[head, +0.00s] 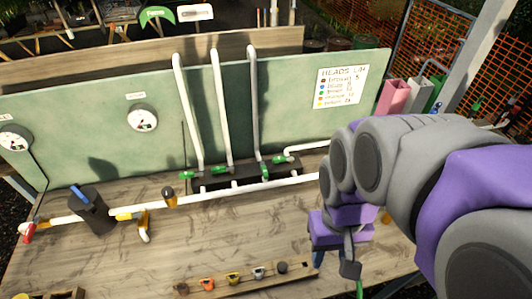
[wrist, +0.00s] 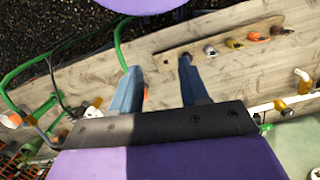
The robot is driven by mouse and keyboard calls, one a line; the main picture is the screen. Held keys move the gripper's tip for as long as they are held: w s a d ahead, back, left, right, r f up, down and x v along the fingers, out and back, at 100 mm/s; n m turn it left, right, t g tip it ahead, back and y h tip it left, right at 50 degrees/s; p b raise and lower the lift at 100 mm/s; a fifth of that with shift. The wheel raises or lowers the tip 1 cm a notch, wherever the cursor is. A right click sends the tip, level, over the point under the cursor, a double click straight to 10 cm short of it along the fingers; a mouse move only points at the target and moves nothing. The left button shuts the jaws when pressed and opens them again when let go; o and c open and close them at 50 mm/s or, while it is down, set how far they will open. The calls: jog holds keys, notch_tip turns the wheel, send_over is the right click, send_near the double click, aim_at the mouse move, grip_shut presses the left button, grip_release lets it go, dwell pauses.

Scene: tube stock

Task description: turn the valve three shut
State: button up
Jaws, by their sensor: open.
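Several green-handled valves (head: 222,171) sit on the dark manifold (head: 240,178) where white upright pipes meet the bench. I cannot read a number on any of them, so I cannot tell which is valve three. A yellow-handled valve (head: 128,215) and a red-handled one (head: 29,233) are on the white pipe at the left. My gripper (head: 335,262) hangs over the right part of the bench, apart from the manifold. In the wrist view its two fingers (wrist: 158,68) are spread with bare bench between them. My arm hides the right end of the pipework.
A wooden strip (head: 220,285) with several coloured knobs lies at the bench front. A black cylinder (head: 92,212) with a blue handle stands at the left. The green back panel (head: 300,110) carries gauges (head: 142,118) and a colour list (head: 341,87). The bench middle is clear.

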jog(key=w+a+r+n+b, duration=0.1)
jog(key=w+a, duration=0.1)
jog(key=w, duration=0.8)
jog(key=w+a+r, duration=0.1)
jog(key=w+a, duration=0.1)
jog(key=w, duration=0.9)
jog(key=t+b, duration=0.2)
send_over(265, 171)
notch_tip(265, 171, down, 8)
jog(key=shift+n, duration=0.3)
notch_tip(265, 171, down, 17)
jog(key=b, duration=0.2)
jog(key=shift+w+r+b, duration=0.1)
jog(key=shift+r+b, duration=0.1)
jog(key=shift+b, duration=0.2)
grip_shut()
